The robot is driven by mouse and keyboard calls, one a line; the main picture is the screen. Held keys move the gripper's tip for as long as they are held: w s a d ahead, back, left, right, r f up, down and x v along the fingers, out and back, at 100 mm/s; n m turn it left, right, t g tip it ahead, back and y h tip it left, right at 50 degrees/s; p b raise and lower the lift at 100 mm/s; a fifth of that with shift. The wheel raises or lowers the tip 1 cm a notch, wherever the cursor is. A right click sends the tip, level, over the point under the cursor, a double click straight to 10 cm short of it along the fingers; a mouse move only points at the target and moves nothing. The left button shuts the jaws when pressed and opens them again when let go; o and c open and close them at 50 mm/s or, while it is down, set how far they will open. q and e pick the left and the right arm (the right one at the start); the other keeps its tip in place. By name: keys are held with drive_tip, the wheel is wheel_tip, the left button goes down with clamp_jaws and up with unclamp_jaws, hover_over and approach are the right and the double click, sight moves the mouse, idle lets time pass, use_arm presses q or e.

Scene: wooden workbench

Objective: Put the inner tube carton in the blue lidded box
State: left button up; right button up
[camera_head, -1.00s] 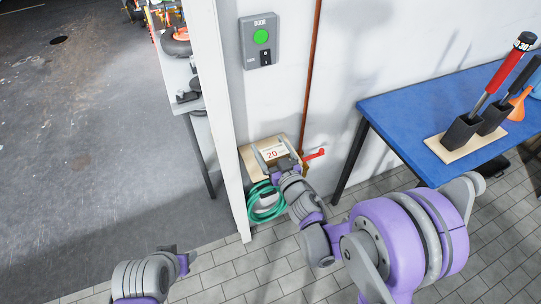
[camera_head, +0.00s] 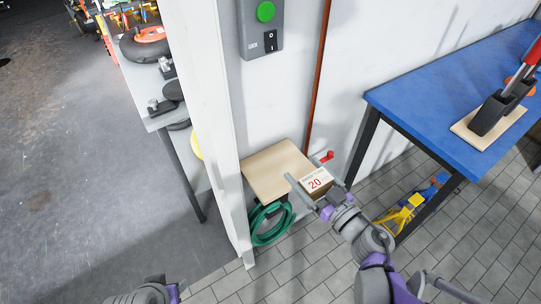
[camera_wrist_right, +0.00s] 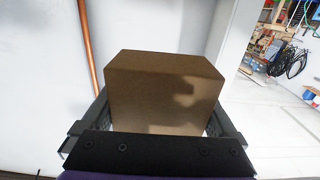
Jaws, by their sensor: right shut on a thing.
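The inner tube carton (camera_head: 316,180) is a small brown box with a white label reading 20. My right gripper (camera_head: 302,168) is shut on it, one finger on each side, and holds it in front of the right edge of a tan wooden top. In the right wrist view the carton (camera_wrist_right: 165,95) fills the space between the fingers, its plain brown side facing the camera. Only a piece of my left arm shows at the bottom of the head view; its gripper is out of view. I cannot make out a blue lidded box in either view.
Tiled floor lies clear in front.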

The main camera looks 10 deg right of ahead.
drive_tip(key=x, duration=0.5)
drive_tip(key=f+x, duration=0.1)
drive_tip(key=x, duration=0.4)
drive_tip(key=f+b+x, duration=0.1)
drive_tip(key=x, duration=0.5)
drive_tip(key=shift+f, duration=0.15)
drive_tip(key=shift+f+b, duration=0.35)
drive_tip(key=shift+f, duration=0.45)
drive_tip(key=shift+w+f+b, duration=0.15)
drive_tip(key=shift+f+b, duration=0.3)
drive_tip(key=shift+f, duration=1.15)
drive_tip(key=shift+f, duration=0.25)
drive_tip(key=o, duration=1.1)
drive_tip(key=shift+r, duration=0.1)
